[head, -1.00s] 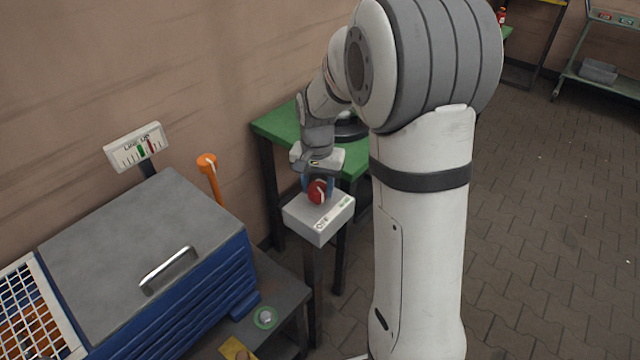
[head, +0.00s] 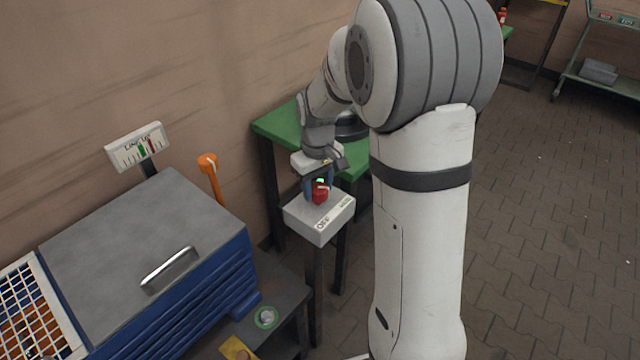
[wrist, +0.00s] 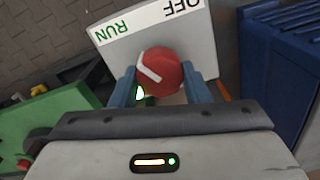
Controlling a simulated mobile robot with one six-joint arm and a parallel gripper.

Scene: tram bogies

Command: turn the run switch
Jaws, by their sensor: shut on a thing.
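The run switch is a red round knob (head: 319,193) with a white pointer bar, on top of a pale grey box (head: 317,218) on a post. In the wrist view the knob (wrist: 165,67) sits between two blue fingers, and the upper end of its bar leans toward the green RUN label (wrist: 124,29). The dark OFF label (wrist: 182,8) is to the right of it. A green light (wrist: 140,92) is lit beside the knob. My gripper (head: 318,188) is shut on the knob from above. The fingers partly hide the box top.
A green table (head: 275,122) stands close behind the switch box. A blue cabinet with a grey lid (head: 130,230) and an orange lever (head: 208,165) are to its left. A low dark bench (head: 270,285) is in front. Open paved floor lies to the right.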

